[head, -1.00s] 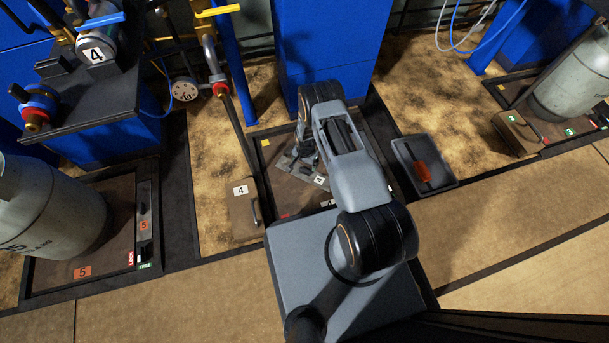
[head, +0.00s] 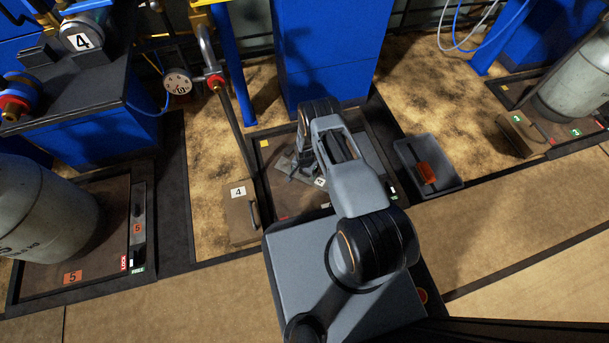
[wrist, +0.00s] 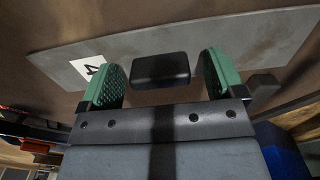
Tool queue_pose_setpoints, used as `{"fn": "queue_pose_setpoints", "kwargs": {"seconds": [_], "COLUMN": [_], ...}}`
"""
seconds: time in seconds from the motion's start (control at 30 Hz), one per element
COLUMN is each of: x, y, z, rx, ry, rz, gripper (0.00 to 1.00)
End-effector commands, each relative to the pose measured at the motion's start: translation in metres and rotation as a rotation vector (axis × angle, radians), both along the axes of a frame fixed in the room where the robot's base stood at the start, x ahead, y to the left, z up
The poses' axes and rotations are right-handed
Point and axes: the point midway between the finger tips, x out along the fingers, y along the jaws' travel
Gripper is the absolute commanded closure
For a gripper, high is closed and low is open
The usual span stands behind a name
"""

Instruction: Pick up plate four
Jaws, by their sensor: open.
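Plate four (wrist: 215,45) is a flat grey metal plate with a white label reading 4 and a black block-shaped handle (wrist: 160,70). In the wrist view my gripper (wrist: 163,75) is open, with one green padded finger on each side of the handle. Gaps show between the handle and both fingers. In the head view the plate (head: 292,168) lies over the brown scale platform (head: 278,150), partly hidden by my arm. The gripper's fingers cannot be made out there.
A brown panel labelled 4 (head: 240,215) with a handle is left of the platform. A grey tray (head: 445,180) holding an orange-and-black item (head: 427,172) is to the right. A blue column (head: 325,50) stands behind. A gas cylinder (head: 45,210) stands on scale 5 at left.

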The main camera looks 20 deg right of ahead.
Motion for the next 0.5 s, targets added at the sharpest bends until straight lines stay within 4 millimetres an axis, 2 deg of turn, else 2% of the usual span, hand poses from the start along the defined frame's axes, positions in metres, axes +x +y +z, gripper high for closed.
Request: {"fn": "queue_pose_setpoints", "kwargs": {"seconds": [0.07, 0.5], "x": [-0.0001, -0.0001], "y": [-0.0001, 0.0], "z": [0.0006, 0.0007], "rx": [0.0, 0.0], "ry": [0.0, 0.0], "rz": [0.0, 0.0], "gripper": [0.15, 0.57]}}
